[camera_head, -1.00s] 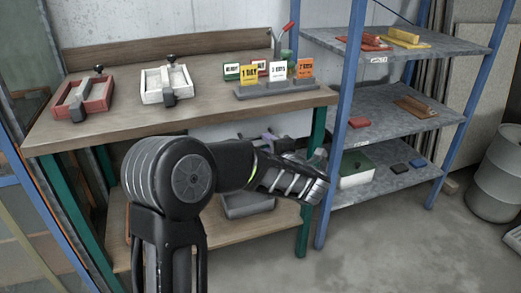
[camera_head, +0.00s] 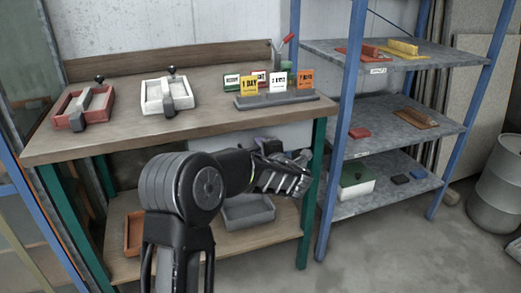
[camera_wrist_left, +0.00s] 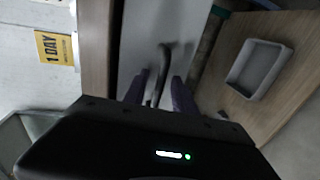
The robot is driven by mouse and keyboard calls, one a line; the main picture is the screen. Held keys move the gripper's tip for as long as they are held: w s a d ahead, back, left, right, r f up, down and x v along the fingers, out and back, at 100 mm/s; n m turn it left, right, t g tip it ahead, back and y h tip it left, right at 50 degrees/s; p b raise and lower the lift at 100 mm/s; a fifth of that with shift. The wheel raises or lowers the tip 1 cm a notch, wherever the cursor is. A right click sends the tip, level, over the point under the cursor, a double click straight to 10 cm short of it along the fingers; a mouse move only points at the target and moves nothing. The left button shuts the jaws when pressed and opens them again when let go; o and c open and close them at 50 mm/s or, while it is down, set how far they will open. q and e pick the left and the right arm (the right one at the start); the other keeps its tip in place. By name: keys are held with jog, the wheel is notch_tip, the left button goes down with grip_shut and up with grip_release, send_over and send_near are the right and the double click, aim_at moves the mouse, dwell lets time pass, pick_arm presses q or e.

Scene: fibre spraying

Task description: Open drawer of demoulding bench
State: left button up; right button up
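The demoulding bench (camera_head: 215,112) has a wooden top and green legs. Its pale drawer front (camera_head: 235,134) is under the top, partly hidden by my left arm, and appears closed. The drawer front also fills the upper middle of the left wrist view (camera_wrist_left: 138,35). A dark bar handle (camera_wrist_left: 161,62) stands out from it. My left gripper (camera_head: 287,155) is at the right part of the drawer front. In the left wrist view its two fingers (camera_wrist_left: 158,92) are apart, with the handle's near end between them and gaps visible. My right gripper is not in view.
On the bench top stand a red mould (camera_head: 84,105), a white mould (camera_head: 167,95) and a rack of day cards (camera_head: 275,98). A grey tray (camera_head: 248,211) lies on the lower shelf. A blue-post shelf unit (camera_head: 335,150) stands close on the right. The floor at front right is clear.

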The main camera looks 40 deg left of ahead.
pick_arm(q)
grip_shut()
dwell(0.3)
dwell(1.2)
